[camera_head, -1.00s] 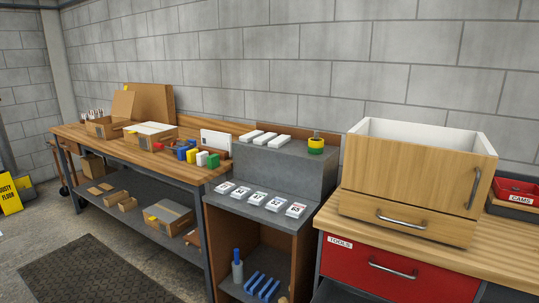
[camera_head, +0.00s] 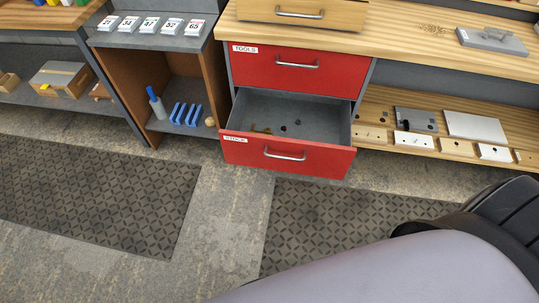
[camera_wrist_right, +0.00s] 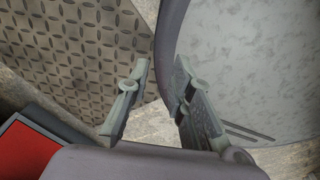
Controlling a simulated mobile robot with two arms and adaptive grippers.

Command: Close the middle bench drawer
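The bench has a red drawer front (camera_head: 285,155), its label apparently reading STOCK, pulled well out below the shut red TOOLS drawer (camera_head: 300,66). Its grey inside (camera_head: 310,112) shows a few small dark and brass-coloured parts. A bar handle (camera_head: 284,154) is on its front. No drawer beneath it can be made out. My right gripper (camera_wrist_right: 162,85) shows in the right wrist view with its fingers apart and nothing between them. A red panel with a grey edge (camera_wrist_right: 35,150) lies at lower left there, apart from the fingers. My left gripper is not in view.
My own arm covers the lower right of the head view. Patterned dark mats (camera_head: 90,195) lie on the floor before the bench. An open cubby (camera_head: 180,85) stands left of the drawers, and a low shelf (camera_head: 440,120) with plates is at right.

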